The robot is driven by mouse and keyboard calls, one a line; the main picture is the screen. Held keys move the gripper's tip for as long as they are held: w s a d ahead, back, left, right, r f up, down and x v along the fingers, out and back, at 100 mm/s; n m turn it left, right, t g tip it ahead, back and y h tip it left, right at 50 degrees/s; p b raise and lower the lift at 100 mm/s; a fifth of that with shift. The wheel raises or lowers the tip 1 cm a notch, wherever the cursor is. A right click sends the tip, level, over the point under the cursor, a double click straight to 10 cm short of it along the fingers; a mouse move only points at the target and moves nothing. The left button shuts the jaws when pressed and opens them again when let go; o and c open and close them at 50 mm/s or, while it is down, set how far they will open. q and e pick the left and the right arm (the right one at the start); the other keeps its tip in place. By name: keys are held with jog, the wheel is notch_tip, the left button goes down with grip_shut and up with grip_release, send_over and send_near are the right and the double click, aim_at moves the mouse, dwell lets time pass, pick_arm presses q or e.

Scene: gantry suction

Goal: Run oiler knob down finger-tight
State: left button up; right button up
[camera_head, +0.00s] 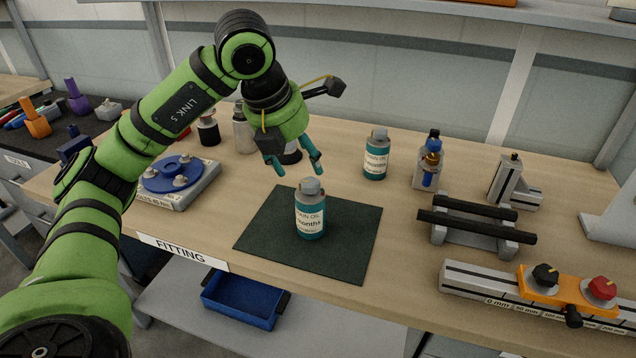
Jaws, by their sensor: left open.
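A teal oiler bottle (310,226) with a white chain-oil label stands upright on a dark green mat (265,240). Its grey knob (310,187) is on top; I cannot tell how tight it sits. My left gripper (298,170) is open, with two teal fingers pointing down above and slightly behind the knob. The fingers look apart from the knob, with nothing between them. My right gripper is out of view.
A similar oil bottle (376,160) stands behind right. A blue disc fixture (173,177) stands at left. Black-barred rests (475,225) and a rail with an orange slider (560,292) are at right. The mat around the oiler is clear.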

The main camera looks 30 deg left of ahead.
aim_at(310, 182)
pick_arm(q)
jog(key=x, duration=0.7)
jog(key=shift+s+p, duration=0.1)
jog(key=shift+p, duration=0.25)
jog(key=c, duration=1.1)
